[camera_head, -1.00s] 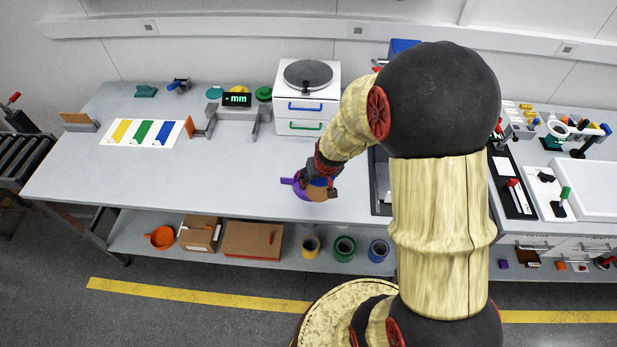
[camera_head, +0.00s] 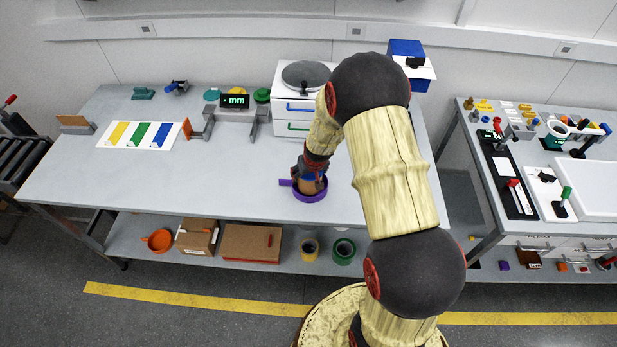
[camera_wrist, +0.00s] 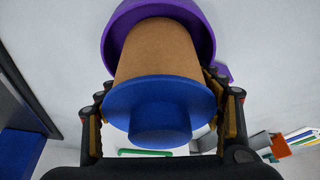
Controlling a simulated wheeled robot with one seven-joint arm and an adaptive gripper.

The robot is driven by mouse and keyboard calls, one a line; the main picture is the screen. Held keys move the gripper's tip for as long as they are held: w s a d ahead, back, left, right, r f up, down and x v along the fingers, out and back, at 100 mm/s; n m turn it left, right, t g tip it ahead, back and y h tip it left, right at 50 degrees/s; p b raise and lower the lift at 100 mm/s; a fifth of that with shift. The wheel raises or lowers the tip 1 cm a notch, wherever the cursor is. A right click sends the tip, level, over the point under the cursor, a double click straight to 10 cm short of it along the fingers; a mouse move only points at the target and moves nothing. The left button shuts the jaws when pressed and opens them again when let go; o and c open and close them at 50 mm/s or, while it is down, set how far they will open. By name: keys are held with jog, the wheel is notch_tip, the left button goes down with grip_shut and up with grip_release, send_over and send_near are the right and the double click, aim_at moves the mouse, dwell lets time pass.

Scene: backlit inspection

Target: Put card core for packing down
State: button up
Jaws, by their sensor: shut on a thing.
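My gripper (camera_head: 314,174) is shut on the card core, a brown tube (camera_wrist: 157,50) with a blue flanged plug (camera_wrist: 160,105) at the end nearest the wrist camera. The core also shows in the head view (camera_head: 308,187), upright below my fingers. A round purple pan (camera_head: 311,197) with a short handle to the left is on the bench under the core. In the wrist view the core's far end lies inside the purple rim (camera_wrist: 205,35). I cannot tell whether the core touches the pan's bottom, which is hidden.
A white drawer unit (camera_head: 291,129) with a round grey plate on top stands behind my gripper. A gauge reading "mm" (camera_head: 235,101) and a colour-striped board (camera_head: 138,135) are to the left. The bench front left of the pan is clear.

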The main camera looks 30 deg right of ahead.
jog(key=shift+f, duration=0.4)
jog(key=shift+f, duration=0.15)
jog(key=o, duration=1)
jog(key=shift+c, duration=0.2)
jog(key=shift+r, duration=0.55)
jog(key=p+v, duration=0.2)
jog(key=v, duration=0.9)
jog(key=shift+s, duration=0.15)
jog(key=s+a+r, duration=0.2)
jog(key=a+r, duration=0.3)
jog(key=r, duration=0.7)
jog(key=s+a+r+n, duration=0.1)
jog(key=s+a+r, duration=0.2)
jog(key=s+r, duration=0.2)
jog(key=s+a+r+n, duration=0.1)
jog(key=s+a+r, duration=0.3)
jog(key=s, duration=0.6)
jog(key=s+a+r+t+y, duration=0.1)
jog(key=s+a+r, duration=0.2)
jog(key=s+r, duration=0.4)
jog(key=shift+s+a+r+n, duration=0.35)
jog(key=shift+s+a+n, duration=0.05)
jog(key=shift+s, duration=0.15)
